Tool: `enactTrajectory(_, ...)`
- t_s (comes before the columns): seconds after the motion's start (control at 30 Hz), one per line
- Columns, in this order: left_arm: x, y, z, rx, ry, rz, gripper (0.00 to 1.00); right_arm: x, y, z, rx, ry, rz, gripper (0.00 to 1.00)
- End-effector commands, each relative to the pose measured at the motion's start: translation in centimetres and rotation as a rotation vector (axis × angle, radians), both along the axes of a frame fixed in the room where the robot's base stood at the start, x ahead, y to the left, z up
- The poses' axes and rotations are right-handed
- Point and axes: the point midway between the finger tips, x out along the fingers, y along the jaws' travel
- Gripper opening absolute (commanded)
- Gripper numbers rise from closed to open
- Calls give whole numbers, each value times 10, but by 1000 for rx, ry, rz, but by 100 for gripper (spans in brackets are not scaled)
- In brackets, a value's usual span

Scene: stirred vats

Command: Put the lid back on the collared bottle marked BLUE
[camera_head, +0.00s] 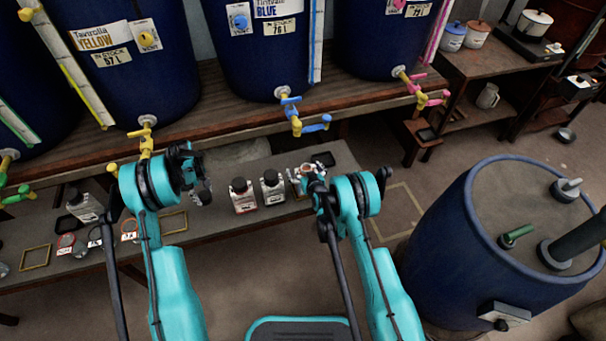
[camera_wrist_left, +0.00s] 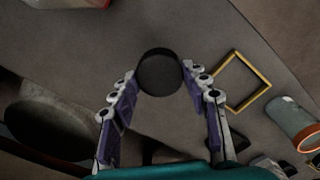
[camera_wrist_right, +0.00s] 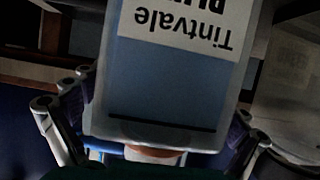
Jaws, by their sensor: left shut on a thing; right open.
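My left gripper (camera_wrist_left: 158,85) is shut on a black round lid (camera_wrist_left: 160,72), held above the grey bench top in the left wrist view. In the head view this gripper (camera_head: 192,168) is left of the bottles, over the low bench. My right gripper (camera_wrist_right: 162,105) is open, with its fingers on either side of a bottle with blue contents (camera_wrist_right: 165,85). Its white label reads "Tintvale", with the colour word partly cut off. The bottle appears upside down in that view, its pale neck at the lower edge. In the head view my right gripper (camera_head: 302,174) mostly hides this bottle.
Two black-capped bottles (camera_head: 242,195) (camera_head: 271,187) stand between my grippers on the low bench (camera_head: 225,222). Yellow frames (camera_head: 36,257) lie on it. Blue vats with coloured taps (camera_head: 290,112) stand behind. A large blue drum (camera_head: 450,240) stands at right.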

Motion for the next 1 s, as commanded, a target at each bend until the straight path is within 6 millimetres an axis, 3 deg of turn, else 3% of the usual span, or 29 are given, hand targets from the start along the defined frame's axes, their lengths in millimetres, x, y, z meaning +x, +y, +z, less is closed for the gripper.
enactTrajectory(0.3,0,0,0,0,0,0,31,0,0,0,0,0,0,98)
enactTrajectory(0.6,0,0,0,0,0,0,31,0,0,0,0,0,0,21)
enactTrajectory(1.0,0,0,0,0,0,0,31,0,0,1,-1,0,0,17)
